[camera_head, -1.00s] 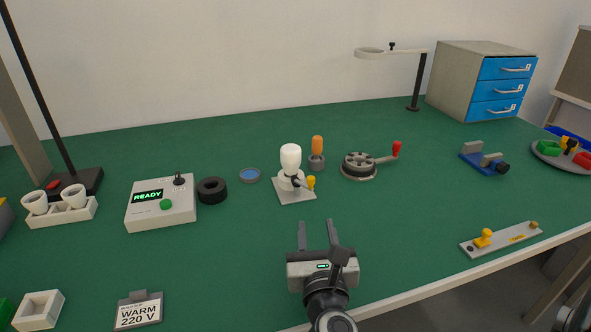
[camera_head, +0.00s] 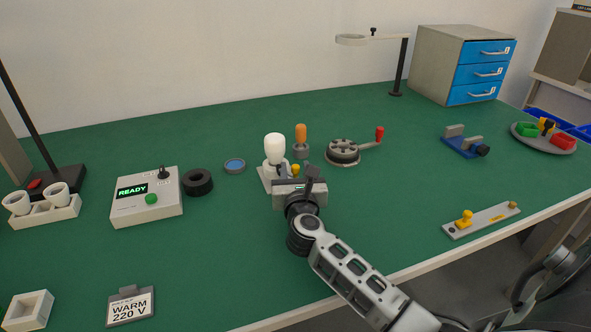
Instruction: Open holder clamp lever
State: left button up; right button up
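The bulb holder (camera_head: 265,179) stands on the green table with a white bulb (camera_head: 275,148) upright in it. Its clamp lever has a yellow knob (camera_head: 295,169), which shows just beyond my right gripper. My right gripper (camera_head: 293,181) is at the holder's front right, close to the lever. Its fingers are hidden behind its own body, so I cannot see whether they are open or touch the knob. My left gripper is not in view.
An orange-handled tool (camera_head: 301,138) stands close behind the holder. A round fixture with a red-knobbed crank (camera_head: 343,152) is to the right. A blue disc (camera_head: 234,166), a black ring (camera_head: 197,182) and the READY box (camera_head: 147,198) are left. The front middle table is clear.

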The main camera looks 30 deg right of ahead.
jog(key=shift+w+d, duration=0.1)
jog(key=shift+w, duration=0.1)
grip_shut()
